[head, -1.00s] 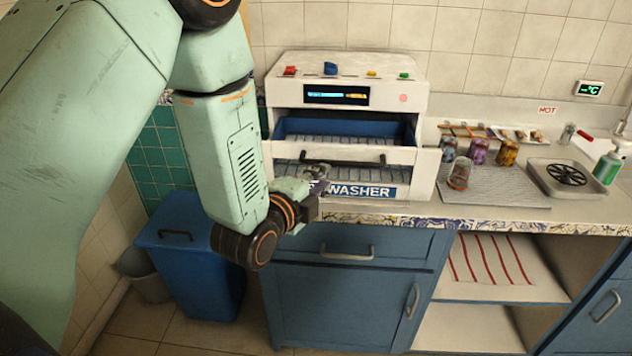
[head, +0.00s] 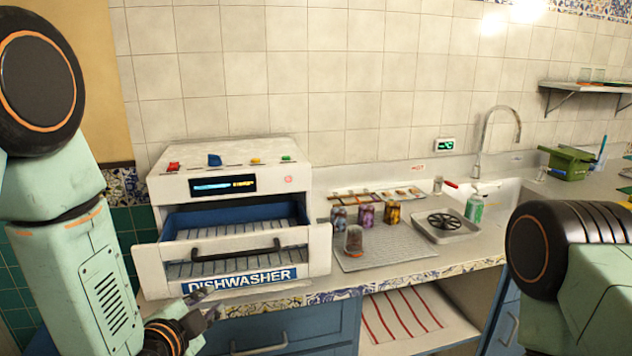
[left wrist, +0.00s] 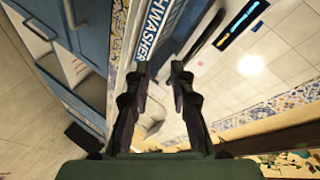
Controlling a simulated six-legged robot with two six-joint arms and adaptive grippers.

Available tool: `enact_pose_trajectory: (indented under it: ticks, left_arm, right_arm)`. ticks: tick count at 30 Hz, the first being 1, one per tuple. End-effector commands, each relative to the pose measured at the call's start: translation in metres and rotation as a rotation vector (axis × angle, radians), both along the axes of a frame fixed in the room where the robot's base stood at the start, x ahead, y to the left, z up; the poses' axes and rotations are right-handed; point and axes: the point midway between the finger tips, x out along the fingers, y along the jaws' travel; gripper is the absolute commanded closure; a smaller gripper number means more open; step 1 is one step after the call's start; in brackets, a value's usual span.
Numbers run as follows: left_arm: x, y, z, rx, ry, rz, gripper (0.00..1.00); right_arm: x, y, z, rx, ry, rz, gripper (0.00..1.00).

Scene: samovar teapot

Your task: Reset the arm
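My left arm comes in from the left in the head view. My left gripper (head: 208,314) is just below and in front of the dishwasher's open drawer, near its left part. In the left wrist view its two fingers (left wrist: 158,72) are apart with nothing between them. The dishwasher label (left wrist: 152,32) shows just beyond the fingertips. My right arm (head: 575,270) shows at the right edge of the head view, but its gripper is out of the picture.
The white dishwasher (head: 294,187) stands on the counter with its drawer (head: 318,250) pulled out. Several patterned cups (head: 366,214) and an overturned glass (head: 354,240) are on a mat (head: 400,258). A green soap bottle (head: 474,208) stands near the sink (head: 505,192).

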Motion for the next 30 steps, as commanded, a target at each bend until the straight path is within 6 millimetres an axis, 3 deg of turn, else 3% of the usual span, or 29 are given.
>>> enact_pose_trajectory:
  ticks: [5, 8, 15, 18, 22, 25, 30]
  left_arm:
    - [-0.046, 0.007, -0.07, -0.321, 0.289, 0.207, 0.78]
    - [-0.088, 0.01, -0.12, -0.478, 0.474, 0.373, 0.78]
    - [-0.214, 0.017, -0.216, -0.675, 0.85, 0.796, 0.78]
    - [-0.267, 0.018, -0.244, -0.674, 0.97, 0.927, 0.78]
    - [-0.318, 0.019, -0.267, -0.628, 1.076, 0.991, 0.78]
    - [-0.339, 0.019, -0.278, -0.606, 1.118, 1.008, 0.78]
    - [-0.348, 0.019, -0.281, -0.598, 1.134, 1.014, 0.78]
  right_arm:
    - [0.0, 0.0, -0.005, 0.0, 0.0, 0.0, 0.6]
    - [0.0, 0.0, -0.01, 0.0, 0.0, 0.0, 0.6]
    - [0.0, 0.0, -0.023, 0.0, 0.0, 0.0, 0.6]
    - [0.0, 0.0, -0.029, 0.0, 0.0, 0.0, 0.6]
    - [0.0, 0.0, -0.036, 0.0, 0.0, 0.0, 0.6]
    - [0.0, 0.0, -0.039, 0.0, 0.0, 0.0, 0.6]
    - [0.0, 0.0, -0.039, 0.0, 0.0, 0.0, 0.6]
